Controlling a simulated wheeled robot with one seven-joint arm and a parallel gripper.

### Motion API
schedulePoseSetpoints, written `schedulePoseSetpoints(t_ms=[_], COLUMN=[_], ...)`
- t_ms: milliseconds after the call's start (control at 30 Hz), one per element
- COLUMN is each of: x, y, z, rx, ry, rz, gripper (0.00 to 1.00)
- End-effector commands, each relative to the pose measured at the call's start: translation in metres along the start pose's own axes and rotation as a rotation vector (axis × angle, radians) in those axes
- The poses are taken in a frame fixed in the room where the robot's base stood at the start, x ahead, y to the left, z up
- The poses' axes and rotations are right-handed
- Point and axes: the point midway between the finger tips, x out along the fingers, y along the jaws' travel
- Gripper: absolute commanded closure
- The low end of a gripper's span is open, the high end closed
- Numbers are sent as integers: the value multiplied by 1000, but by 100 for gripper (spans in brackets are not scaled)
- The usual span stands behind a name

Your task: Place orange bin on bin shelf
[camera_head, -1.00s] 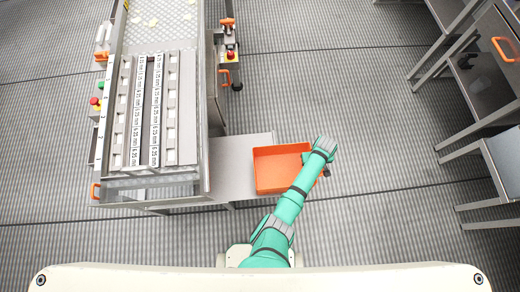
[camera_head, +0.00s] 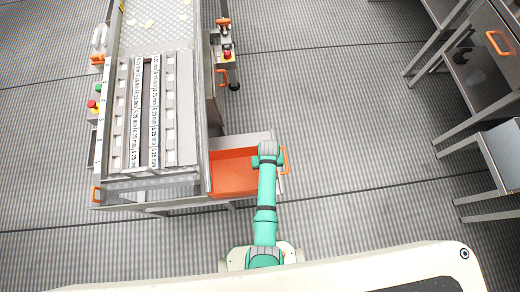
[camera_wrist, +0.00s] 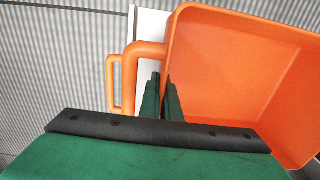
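The orange bin (camera_head: 232,174) is an open-topped box over the grey bin shelf (camera_head: 238,141) at the right foot of the machine. Its left part meets or passes behind the machine's side in the head view. My gripper (camera_head: 270,150) is at the bin's right side. In the wrist view, the fingers of my gripper (camera_wrist: 161,82) are close together on the near wall of the bin (camera_wrist: 235,65), beside its orange loop handle (camera_wrist: 143,50). The white edge of the shelf (camera_wrist: 148,28) shows below the bin. I cannot tell whether the bin touches the shelf.
A second orange handle (camera_wrist: 112,85) stands outside the shelf edge. The machine (camera_head: 150,100) with labelled rails fills the left. A red button box (camera_head: 227,55) sticks out behind the shelf. Metal tables (camera_head: 495,70) stand far right. The floor (camera_head: 340,110) between is clear.

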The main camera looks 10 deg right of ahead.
Motion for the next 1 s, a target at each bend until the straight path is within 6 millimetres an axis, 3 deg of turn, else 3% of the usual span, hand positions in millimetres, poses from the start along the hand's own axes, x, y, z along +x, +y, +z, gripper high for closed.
schedulePoseSetpoints(t_ms=[267,500,900,1000], x=[0,32,36,37], y=[-21,-19,-18,-18], z=[0,0,0,0], rx=[6,7,7,6], ry=[1,0,2,1], rz=[0,0,0,1], gripper=[100,100,100,78])
